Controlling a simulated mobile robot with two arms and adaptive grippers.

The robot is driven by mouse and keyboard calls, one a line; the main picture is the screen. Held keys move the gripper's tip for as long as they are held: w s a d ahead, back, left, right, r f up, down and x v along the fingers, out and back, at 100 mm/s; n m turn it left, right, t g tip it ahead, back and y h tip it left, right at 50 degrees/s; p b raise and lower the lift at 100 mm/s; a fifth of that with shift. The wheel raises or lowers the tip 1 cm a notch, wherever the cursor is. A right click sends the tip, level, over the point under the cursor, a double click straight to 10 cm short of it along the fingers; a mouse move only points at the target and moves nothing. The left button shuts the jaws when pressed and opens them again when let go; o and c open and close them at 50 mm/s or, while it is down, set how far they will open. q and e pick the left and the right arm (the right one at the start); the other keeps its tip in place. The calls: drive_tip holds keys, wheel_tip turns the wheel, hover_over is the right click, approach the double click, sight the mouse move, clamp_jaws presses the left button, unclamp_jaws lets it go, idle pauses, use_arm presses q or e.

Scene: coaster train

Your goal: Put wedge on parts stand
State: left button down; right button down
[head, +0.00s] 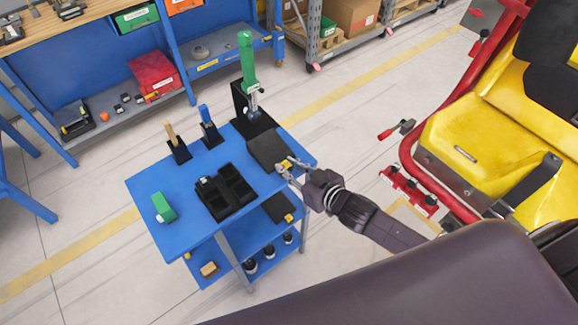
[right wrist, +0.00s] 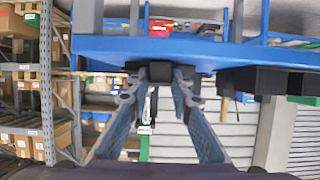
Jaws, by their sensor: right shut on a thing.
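My right gripper (head: 285,169) is at the right edge of the blue cart top, beside a dark flat-topped stand (head: 266,148), which I take for the parts stand. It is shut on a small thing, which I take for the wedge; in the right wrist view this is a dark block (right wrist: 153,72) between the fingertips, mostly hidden. A yellow bit shows at the fingertips in the head view. I cannot tell if the held thing touches the stand. My left gripper is out of view.
The blue cart (head: 150,188) also holds a black compartment tray (head: 226,192), a green block (head: 164,207), a green-handled tool (head: 246,62) in a tall black holder and two smaller holders with tools. A yellow seat vehicle (head: 475,140) stands at right; a workbench stands behind.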

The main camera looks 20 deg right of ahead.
drive_tip(key=c, duration=1.7)
unclamp_jaws()
drive_tip(key=shift+c, duration=0.2)
drive_tip(key=shift+s, duration=0.1)
drive_tip(key=b+v, duration=0.1)
drive_tip(key=v, duration=1.1)
drive_tip(key=shift+d, duration=0.1)
